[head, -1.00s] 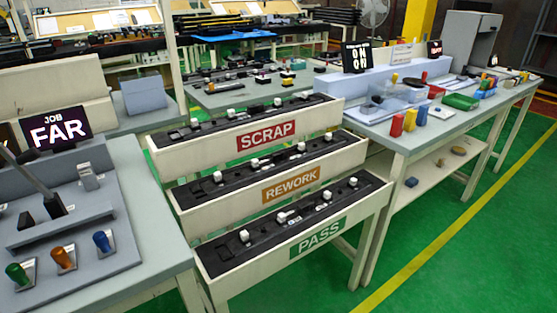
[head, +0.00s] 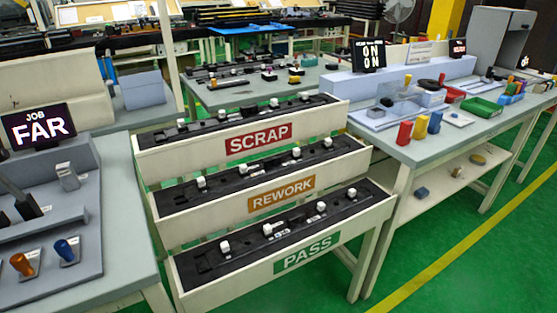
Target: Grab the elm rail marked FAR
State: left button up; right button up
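A dark sign reading JOB FAR (head: 40,127) stands on the left bench. No rail that I can single out as the elm rail marked FAR shows; any small marks on the rails are too small to read. Dark rails with white clips lie in three stepped cream trays: the SCRAP tray (head: 200,160) at the top, the REWORK tray (head: 215,200) in the middle and the PASS tray (head: 225,287) lowest and nearest. Neither of my grippers is in the head view.
The left bench (head: 125,225) holds a grey fixture with a black lever, an orange handle (head: 22,265) and a blue handle (head: 66,250). Green floor lies open at lower right.

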aim_at(270, 165)
jog(key=i+l, duration=0.15)
jog(key=l, duration=0.25)
jog(key=i+l+u, duration=0.15)
jog(key=l, duration=0.2)
jog(key=i+l, duration=0.15)
jog(key=l, duration=0.25)
jog(key=i+l+u, duration=0.1)
jog(key=l, duration=0.3)
